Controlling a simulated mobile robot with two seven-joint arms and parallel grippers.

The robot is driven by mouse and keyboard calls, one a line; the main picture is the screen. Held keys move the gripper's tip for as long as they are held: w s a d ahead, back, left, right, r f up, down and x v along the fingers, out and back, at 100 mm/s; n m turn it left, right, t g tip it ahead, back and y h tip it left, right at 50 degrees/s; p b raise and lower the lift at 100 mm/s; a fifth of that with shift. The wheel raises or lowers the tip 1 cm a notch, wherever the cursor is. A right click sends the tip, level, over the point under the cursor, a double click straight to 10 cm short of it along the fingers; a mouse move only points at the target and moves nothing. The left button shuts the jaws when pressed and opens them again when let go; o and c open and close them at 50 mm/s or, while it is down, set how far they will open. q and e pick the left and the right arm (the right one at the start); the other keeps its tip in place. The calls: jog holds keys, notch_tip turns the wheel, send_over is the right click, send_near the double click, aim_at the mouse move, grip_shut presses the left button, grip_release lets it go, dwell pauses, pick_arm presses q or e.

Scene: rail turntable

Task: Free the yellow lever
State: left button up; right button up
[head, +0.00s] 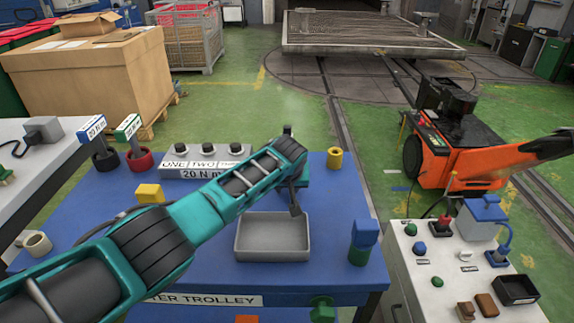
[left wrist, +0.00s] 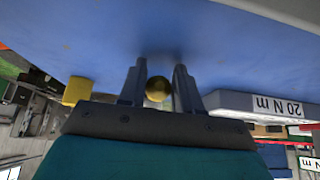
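My left arm crosses the blue trolley top in the head view, and its gripper (head: 295,198) hangs behind the grey tray, partly hidden by the wrist. In the left wrist view the two fingers of this gripper (left wrist: 160,66) stand on either side of a dull yellow ball (left wrist: 158,89), which may be the knob of the yellow lever. The ball about fills the gap; I cannot tell if the fingers press on it. No lever shaft shows. My right gripper is not in view.
A grey tray (head: 272,255) stands at the front of the trolley. A panel (head: 178,162) marked 20 N m is behind the arm. A yellow cylinder (head: 334,159) and a blue-green post (head: 361,243) stand to the right. A control desk (head: 415,262) is at far right.

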pick_arm(q)
jog(key=shift+s+r+p, duration=0.1)
jog(key=shift+s+p, duration=0.3)
jog(key=shift+p, duration=0.6)
jog(key=shift+s+a+r+p, duration=0.1)
jog(key=shift+s+r+p, duration=0.2)
jog(key=shift+r+p, duration=0.35)
jog(key=shift+s+r+b, duration=0.1)
jog(key=shift+s+b, duration=0.05)
jog(key=shift+b, duration=0.15)
jog(key=shift+s+r, duration=0.15)
jog(key=shift+r, duration=0.15)
jog(key=shift+v, duration=1.7)
